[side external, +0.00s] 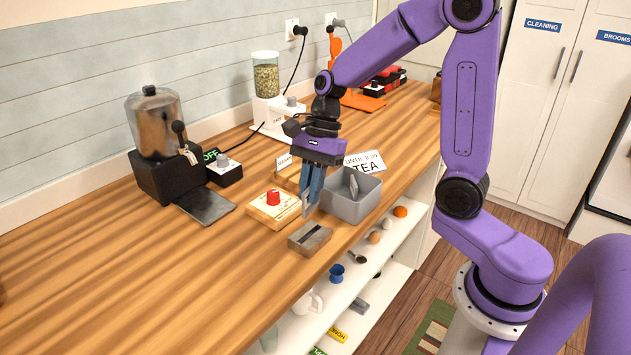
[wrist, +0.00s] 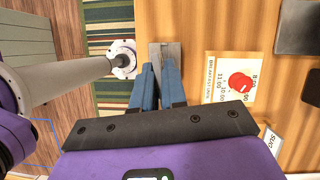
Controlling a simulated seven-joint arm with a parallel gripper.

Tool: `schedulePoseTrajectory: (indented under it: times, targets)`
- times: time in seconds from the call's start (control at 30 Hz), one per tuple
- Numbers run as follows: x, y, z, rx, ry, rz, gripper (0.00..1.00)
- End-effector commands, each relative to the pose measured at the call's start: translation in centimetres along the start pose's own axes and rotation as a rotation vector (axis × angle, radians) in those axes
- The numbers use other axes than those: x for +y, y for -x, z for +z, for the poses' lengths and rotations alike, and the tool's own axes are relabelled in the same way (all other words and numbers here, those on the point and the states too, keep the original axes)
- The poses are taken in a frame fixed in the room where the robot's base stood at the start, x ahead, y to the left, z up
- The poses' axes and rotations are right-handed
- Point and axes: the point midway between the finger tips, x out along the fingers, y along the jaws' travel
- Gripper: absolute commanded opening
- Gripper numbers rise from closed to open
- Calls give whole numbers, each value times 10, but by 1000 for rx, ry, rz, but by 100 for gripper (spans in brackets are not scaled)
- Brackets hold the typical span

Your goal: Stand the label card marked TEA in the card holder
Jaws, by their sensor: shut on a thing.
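My gripper (side external: 307,210) points down, its blue fingers just above and behind the card holder (side external: 310,238), a small grey-brown block with a dark slot. A thin pale sliver shows between the fingertips; I cannot tell what it is. In the wrist view the fingers (wrist: 160,68) nearly meet over the holder (wrist: 170,48), hiding part of it.
A wooden block with a red button (side external: 273,198) stands left of the fingers. Another small white card (side external: 284,161) is behind it. A metal urn (side external: 158,120) and a hopper (side external: 266,78) stand at the back. The counter's left front is clear; its front edge is close to the holder.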

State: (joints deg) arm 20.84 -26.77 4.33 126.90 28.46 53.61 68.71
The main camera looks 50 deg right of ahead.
Motion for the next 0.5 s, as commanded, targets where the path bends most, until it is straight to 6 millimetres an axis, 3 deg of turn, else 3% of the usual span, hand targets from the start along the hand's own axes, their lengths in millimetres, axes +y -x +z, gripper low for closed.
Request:
schedulePoseTrajectory:
  times: [0.2, 0.5]
  targets:
    - [-1, -2, 4, 0, -135, -56, 0]
    - [0, -16, -1, 0, -151, -58, 0]
